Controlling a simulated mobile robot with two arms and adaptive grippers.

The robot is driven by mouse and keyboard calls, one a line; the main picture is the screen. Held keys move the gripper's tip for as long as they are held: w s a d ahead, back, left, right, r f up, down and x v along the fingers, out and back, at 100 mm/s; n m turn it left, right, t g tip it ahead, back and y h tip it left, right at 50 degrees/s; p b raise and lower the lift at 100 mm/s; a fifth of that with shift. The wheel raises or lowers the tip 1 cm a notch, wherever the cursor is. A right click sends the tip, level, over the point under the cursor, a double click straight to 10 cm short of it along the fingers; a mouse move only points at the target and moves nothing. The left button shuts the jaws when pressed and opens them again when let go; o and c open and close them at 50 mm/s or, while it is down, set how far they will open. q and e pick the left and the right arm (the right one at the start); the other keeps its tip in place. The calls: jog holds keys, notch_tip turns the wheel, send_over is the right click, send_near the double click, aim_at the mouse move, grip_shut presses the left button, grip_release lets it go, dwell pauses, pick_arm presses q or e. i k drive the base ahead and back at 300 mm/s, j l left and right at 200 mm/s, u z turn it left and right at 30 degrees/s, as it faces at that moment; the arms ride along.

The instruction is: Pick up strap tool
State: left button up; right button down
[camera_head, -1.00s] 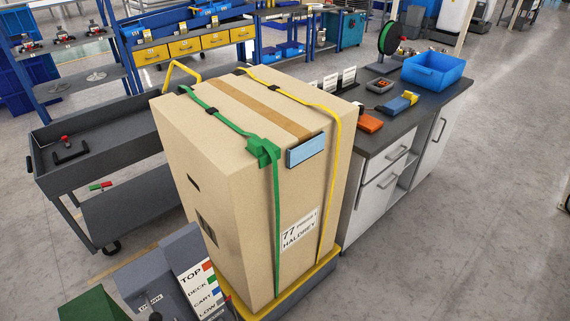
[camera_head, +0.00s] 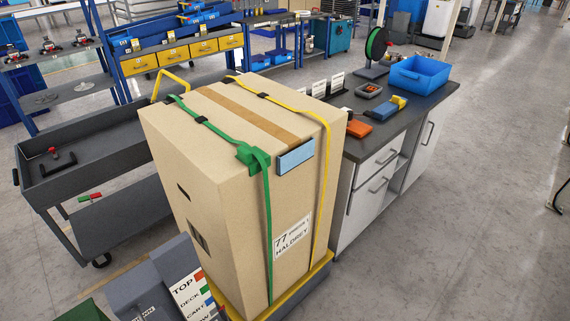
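I cannot tell for sure which thing is the strap tool. A black handled tool with a red knob (camera_head: 55,162) lies in the grey cart's (camera_head: 118,143) top tray at the left. A blue and yellow device (camera_head: 385,108) and an orange device (camera_head: 359,128) lie on the dark counter (camera_head: 430,102) at the right. A tall cardboard box (camera_head: 215,205) stands between cart and counter. A green strap (camera_head: 268,230) with a green buckle (camera_head: 250,155) and a yellow strap (camera_head: 327,175) run over it. Neither gripper is in view.
A board with coloured labels (camera_head: 190,290) is at the bottom left. A blue rack (camera_head: 180,45) stands behind. The floor (camera_head: 470,230) at the right is clear.

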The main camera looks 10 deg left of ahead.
aim_at(355, 127)
jog(key=i+l+u, duration=0.25)
jog(key=i+l, duration=0.15)
jog(key=i+l+u, duration=0.25)
jog(key=i+l, duration=0.3)
